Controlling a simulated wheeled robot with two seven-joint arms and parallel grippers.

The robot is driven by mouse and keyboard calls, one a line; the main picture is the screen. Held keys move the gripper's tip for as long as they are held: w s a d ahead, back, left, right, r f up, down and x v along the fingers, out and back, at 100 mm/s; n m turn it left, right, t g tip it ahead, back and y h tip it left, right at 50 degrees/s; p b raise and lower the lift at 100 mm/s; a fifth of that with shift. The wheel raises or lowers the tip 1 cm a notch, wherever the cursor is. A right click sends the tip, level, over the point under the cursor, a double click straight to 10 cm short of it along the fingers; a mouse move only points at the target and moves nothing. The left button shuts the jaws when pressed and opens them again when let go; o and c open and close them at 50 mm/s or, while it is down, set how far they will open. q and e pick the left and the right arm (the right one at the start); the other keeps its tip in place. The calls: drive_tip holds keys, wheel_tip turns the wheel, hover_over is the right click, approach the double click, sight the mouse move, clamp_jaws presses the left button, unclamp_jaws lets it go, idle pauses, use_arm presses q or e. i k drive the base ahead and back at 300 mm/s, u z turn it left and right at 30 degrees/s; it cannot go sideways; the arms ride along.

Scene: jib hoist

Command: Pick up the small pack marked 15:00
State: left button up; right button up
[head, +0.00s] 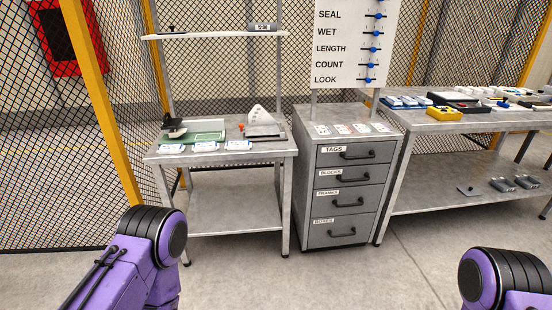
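Three small white packs with blue marks lie in a row along the front of the left grey table: a left one (172,148), a middle one (206,146) and a right one (239,145). Several small white tags or packs (342,128) lie on top of the drawer cabinet. Their print is too small to read, so I cannot tell which item is marked 15:00. Purple links of my arms show at the lower left and lower right. Neither gripper is in view.
The drawer cabinet (350,178) has closed drawers, the top one labelled TAGS. A green mat (208,137) and a grey device (262,127) are on the left table. A right bench (440,126) holds many items. A board (345,45) hangs behind. The near floor is clear.

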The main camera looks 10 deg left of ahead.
sight(233, 146)
drive_tip(key=u, duration=0.55)
drive_tip(key=i, duration=0.4)
drive_tip(key=u, duration=0.6)
drive_tip(key=i, duration=0.85)
drive_tip(key=z, duration=0.15)
